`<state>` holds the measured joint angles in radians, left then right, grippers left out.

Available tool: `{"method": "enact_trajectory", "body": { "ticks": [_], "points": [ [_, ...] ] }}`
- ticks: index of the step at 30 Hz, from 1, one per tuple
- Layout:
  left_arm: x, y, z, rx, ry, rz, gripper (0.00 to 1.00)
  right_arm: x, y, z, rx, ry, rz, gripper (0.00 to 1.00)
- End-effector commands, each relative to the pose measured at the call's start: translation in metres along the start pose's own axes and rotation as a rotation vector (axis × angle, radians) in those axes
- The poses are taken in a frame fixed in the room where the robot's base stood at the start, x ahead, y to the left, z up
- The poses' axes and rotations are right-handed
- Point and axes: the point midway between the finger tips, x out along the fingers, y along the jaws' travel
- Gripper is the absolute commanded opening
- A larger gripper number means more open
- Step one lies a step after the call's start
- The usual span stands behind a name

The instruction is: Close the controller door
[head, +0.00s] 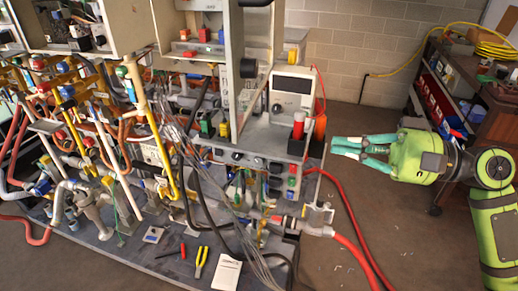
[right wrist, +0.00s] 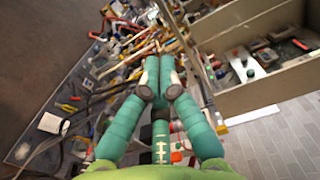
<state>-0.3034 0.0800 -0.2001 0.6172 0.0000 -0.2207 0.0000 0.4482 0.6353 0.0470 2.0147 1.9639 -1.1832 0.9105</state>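A tall light-grey panel (head: 226,62), which may be the controller door, stands upright near the middle of the head view. A black knob (head: 248,68) is at its edge. I cannot tell surely which part is the controller door. My right gripper (head: 334,147) is to the right of the panel, apart from it, with its teal fingers pointing left. In the right wrist view its fingertips (right wrist: 158,62) come together with nothing seen between them. An open beige box (right wrist: 262,102) with small parts inside is to their right. My left gripper is out of view.
Dense pipes and cables fill the left. Red hoses (head: 350,225) run below the gripper. A cart (head: 455,85) is at right. The floor (head: 345,108) between is mostly clear.

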Motion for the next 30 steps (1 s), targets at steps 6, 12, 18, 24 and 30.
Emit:
{"method": "enact_trajectory", "body": {
  "ticks": [6,12,18,24,30],
  "points": [
    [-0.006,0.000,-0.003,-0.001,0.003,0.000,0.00,0.010,-0.013,0.019,-0.008,-0.055,-0.002,0.00],
    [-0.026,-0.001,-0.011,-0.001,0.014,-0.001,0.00,0.047,-0.017,0.021,-0.008,-0.056,-0.005,0.00],
    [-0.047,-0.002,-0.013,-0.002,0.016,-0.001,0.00,0.090,-0.017,0.022,-0.006,-0.053,-0.006,0.00],
    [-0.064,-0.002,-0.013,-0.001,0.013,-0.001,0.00,0.123,-0.016,0.024,-0.007,-0.051,-0.005,0.00],
    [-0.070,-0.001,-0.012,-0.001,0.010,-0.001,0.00,0.138,-0.012,0.024,-0.008,-0.050,-0.003,0.00]
  ]
}}
